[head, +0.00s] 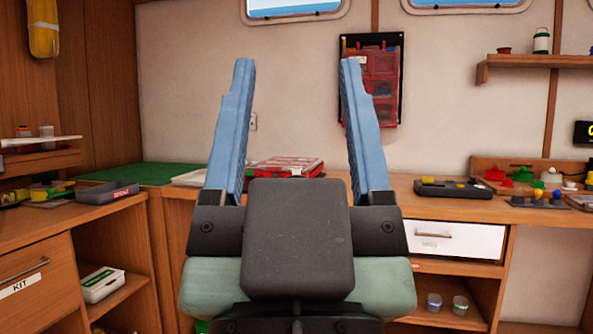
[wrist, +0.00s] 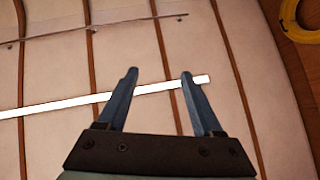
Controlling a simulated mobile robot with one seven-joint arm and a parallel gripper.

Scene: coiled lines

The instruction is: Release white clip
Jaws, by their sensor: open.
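My gripper (head: 297,66) is raised in the middle of the head view, its two blue fingers pointing up and spread wide apart. Nothing is between the fingers. In the wrist view my gripper (wrist: 159,76) is also open and empty, with a bright white strip (wrist: 60,108) showing behind the fingers at a distance. I cannot make out a white clip for certain in either view. My gripper hides part of the counter behind it.
A wooden counter (head: 440,207) runs along the back wall. A red case (head: 284,164) lies on it, and a dark tray (head: 453,189) is to the right. A grey tray (head: 107,192) is at the left. A yellow coil (wrist: 297,22) shows at the wrist view's upper right.

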